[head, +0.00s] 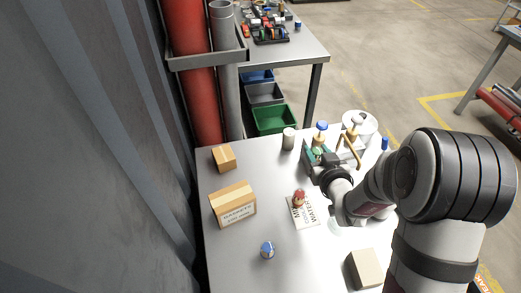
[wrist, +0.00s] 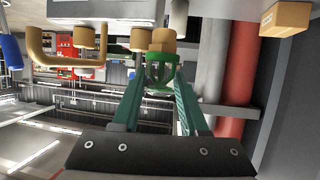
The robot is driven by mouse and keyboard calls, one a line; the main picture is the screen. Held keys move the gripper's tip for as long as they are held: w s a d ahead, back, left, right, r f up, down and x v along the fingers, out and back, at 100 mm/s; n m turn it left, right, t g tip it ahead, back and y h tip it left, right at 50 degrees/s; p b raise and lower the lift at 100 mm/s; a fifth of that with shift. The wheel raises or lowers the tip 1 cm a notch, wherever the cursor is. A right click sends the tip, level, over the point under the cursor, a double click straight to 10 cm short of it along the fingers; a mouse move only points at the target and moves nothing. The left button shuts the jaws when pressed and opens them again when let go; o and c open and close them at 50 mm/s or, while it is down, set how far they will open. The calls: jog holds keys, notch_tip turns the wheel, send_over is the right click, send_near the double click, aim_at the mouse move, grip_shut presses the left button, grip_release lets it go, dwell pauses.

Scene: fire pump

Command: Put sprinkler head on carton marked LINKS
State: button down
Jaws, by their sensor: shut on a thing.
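My gripper (head: 314,155) is at the back of the table, its teal fingers closed around a small green, cage-like piece. That piece, which looks like the sprinkler head (wrist: 161,72), sits between the fingertips in the wrist view; brass shows directly beyond it. In the head view my gripper mostly hides it. A taped carton (head: 234,206) with printing on its front stands at the left; I cannot read the print surely. A smaller carton (head: 223,158) stands behind it, and a plain beige box (head: 366,268) is at the front right. I cannot tell which one says LINKS.
A red-brown fitting (head: 299,198) stands on a printed white card (head: 304,213) mid-table. A blue-topped piece (head: 267,250) is near the front. A grey cylinder (head: 288,139), a blue-topped brass valve (head: 320,131) and a white round container (head: 361,125) stand at the back. The left-middle surface is clear.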

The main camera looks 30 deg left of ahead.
jog(key=a+r+n+g+y, duration=0.4)
jog(key=a+n, duration=0.1)
jog(key=a, duration=0.5)
jog(key=n+g+y, duration=0.1)
jog(key=n+g, duration=0.3)
jog(key=g, duration=0.1)
send_over(223, 154)
notch_tip(223, 154, down, 6)
jog(key=shift+w+f, duration=0.1)
jog(key=shift+f, duration=1.85)
jog(key=shift+f, duration=0.1)
jog(key=shift+c, duration=2.2)
grip_release()
